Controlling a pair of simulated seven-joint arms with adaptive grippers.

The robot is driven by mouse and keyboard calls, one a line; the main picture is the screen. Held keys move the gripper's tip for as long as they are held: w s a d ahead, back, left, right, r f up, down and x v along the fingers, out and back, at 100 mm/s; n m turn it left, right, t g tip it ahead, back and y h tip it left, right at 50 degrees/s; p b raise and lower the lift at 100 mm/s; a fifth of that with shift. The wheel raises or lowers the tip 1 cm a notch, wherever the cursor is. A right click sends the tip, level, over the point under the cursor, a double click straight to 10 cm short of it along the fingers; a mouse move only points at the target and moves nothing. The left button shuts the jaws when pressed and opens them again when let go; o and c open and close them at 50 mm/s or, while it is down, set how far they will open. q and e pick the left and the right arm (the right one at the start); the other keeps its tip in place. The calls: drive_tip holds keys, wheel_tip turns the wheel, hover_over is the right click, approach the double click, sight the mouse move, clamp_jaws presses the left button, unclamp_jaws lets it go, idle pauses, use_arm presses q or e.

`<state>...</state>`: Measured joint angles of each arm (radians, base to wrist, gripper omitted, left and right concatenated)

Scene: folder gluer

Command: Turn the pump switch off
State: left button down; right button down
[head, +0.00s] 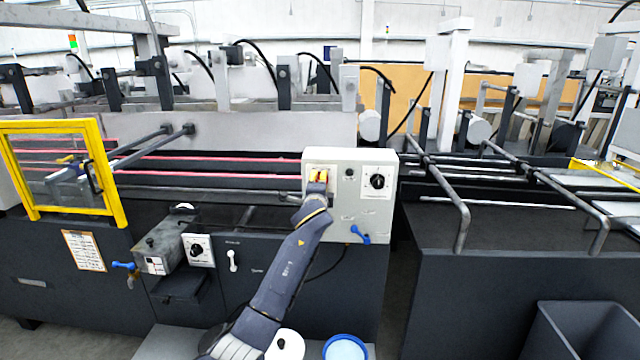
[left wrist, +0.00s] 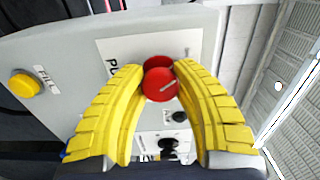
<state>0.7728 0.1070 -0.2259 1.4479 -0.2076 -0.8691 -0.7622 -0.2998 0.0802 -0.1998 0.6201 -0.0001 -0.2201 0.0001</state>
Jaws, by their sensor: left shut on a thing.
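The pump switch (left wrist: 160,82) is a red round knob with a pale pointer line, seen slanted in the left wrist view. It sits on a white label, with the letters "PU" readable, on the grey control box (head: 350,215). My left gripper (head: 318,176) reaches up to the upper left of this box. In the left wrist view its yellow fingers (left wrist: 160,88) are shut on the red knob, one on each side. In the head view the knob is mostly hidden by the gripper. My right gripper is in neither view.
A black dial (head: 378,182) and a blue-handled valve (head: 360,235) are on the same box. A yellow button (left wrist: 24,83) labelled FILL is near the knob. A yellow guard frame (head: 118,190) stands at left. Metal rails (head: 462,215) are at right.

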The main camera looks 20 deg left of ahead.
use_arm(q)
drive_tip(key=shift+a, duration=0.2)
drive_tip(key=c, duration=1.2)
unclamp_jaws()
drive_tip(key=o, duration=0.3)
drive_tip(key=shift+s+d, duration=0.1)
drive_tip(key=shift+d, duration=0.05)
drive_tip(key=v, duration=1.2)
